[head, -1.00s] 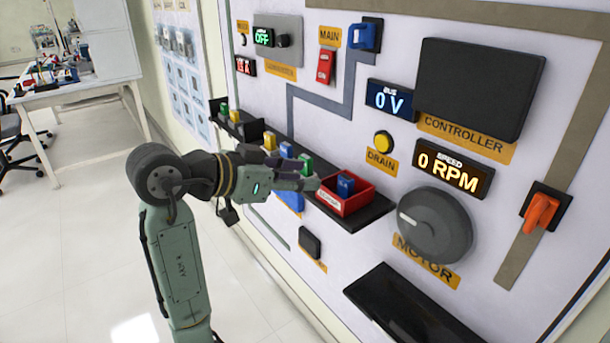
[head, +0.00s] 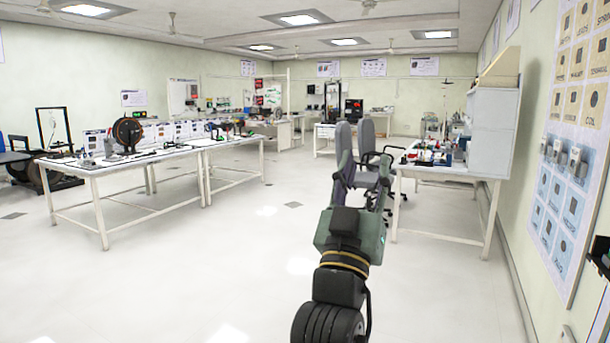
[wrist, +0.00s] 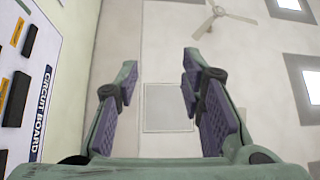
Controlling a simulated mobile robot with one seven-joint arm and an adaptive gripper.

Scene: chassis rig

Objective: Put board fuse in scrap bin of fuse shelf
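My gripper (head: 362,172) is raised in front of me in the head view, well away from the wall panel. In the wrist view my gripper (wrist: 158,75) is open, with nothing between its two purple-padded fingers, and points up toward the ceiling. The fuse, the red scrap bin and most of the fuse shelf are outside both current views. A dark piece (head: 600,255) at the head view's right edge may be the shelf's end; I cannot tell.
A poster (head: 572,150) with parts hangs on the right wall. A white bench (head: 450,172) with a cabinet stands ahead, with office chairs (head: 367,145) beside it. Long tables (head: 120,165) stand at left. The floor (head: 200,270) between is clear. A circuit board sign (wrist: 43,115) shows at the wrist view's left.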

